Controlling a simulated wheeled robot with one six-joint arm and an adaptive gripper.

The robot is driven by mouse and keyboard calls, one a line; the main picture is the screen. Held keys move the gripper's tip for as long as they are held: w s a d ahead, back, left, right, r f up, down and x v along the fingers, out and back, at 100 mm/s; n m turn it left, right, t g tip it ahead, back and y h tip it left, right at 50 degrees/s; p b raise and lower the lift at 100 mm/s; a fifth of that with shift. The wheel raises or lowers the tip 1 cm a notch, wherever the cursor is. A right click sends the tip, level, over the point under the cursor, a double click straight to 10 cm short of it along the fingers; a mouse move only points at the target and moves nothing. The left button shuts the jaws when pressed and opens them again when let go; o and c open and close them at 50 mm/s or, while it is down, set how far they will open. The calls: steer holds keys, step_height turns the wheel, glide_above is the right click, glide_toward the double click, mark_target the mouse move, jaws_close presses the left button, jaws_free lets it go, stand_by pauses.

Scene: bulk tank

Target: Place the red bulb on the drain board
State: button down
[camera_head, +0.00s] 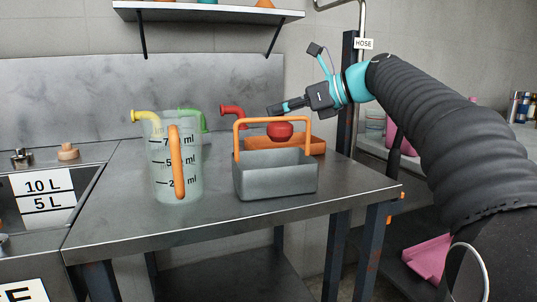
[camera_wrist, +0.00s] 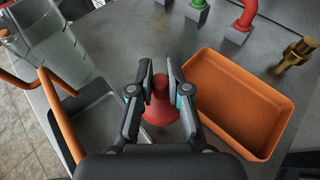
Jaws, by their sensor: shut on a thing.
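The red bulb (camera_head: 281,130) hangs under my gripper (camera_head: 276,110), which is shut on its narrow neck. In the wrist view, the bulb (camera_wrist: 160,110) sits between the fingers of my gripper (camera_wrist: 160,72). It looks to be held above the grey steel top (camera_head: 130,215), which I take for the drain board. In the wrist view it shows between the grey caddy (camera_wrist: 112,135) and the orange tray (camera_wrist: 195,85). In the head view the caddy's orange handle (camera_head: 237,135) arches beside the bulb. The gap below the bulb is hard to judge.
A clear measuring jug (camera_head: 160,185) with an orange handle stands left of the caddy. Yellow (camera_head: 146,116), green (camera_head: 190,112) and red (camera_head: 232,111) pipe elbows line the back. A brass fitting (camera_wrist: 298,52) stands beyond the tray. The front of the steel top is bare.

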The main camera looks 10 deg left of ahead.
mark_target(283, 136)
steer(key=shift+f+b, duration=0.95)
steer(key=shift+f, duration=2.2)
steer(key=shift+f, duration=0.1)
steer(key=c, duration=1.1)
jaws_free()
steer(key=shift+c, duration=0.2)
steer(key=shift+d+r, duration=0.2)
steer(key=shift+d, duration=0.05)
steer(key=p+v, duration=0.1)
steer(key=v, duration=1)
steer(key=shift+s+d+p, duration=0.15)
steer(key=shift+d+p, duration=0.1)
steer(key=shift+p, duration=0.1)
